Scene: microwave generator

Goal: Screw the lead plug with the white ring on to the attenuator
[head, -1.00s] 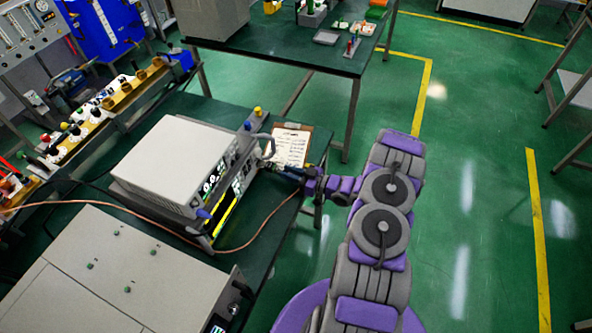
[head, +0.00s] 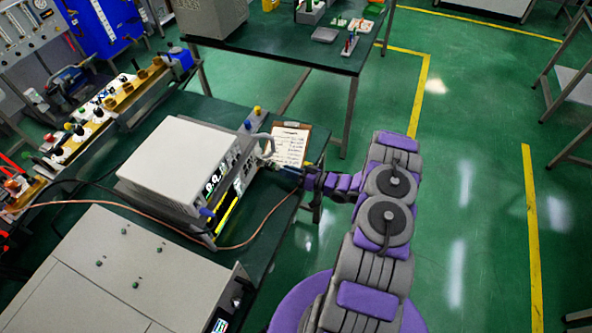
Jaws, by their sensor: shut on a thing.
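The microwave generator (head: 175,160) is a light grey box on the green bench, with lit digits and a yellow strip on its front face. My gripper (head: 287,168) is close to the right part of that front face. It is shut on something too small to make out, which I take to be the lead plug. The white ring cannot be picked out. A pale looped lead (head: 265,143) shows beside the gripper at the front panel. The attenuator cannot be told apart at this size. Whether the plug touches it is not visible.
A clipboard with paper (head: 291,145) lies just behind my gripper. A copper-coloured cable (head: 262,232) runs along the bench in front of the generator. A grey cabinet (head: 120,265) stands at the lower left.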

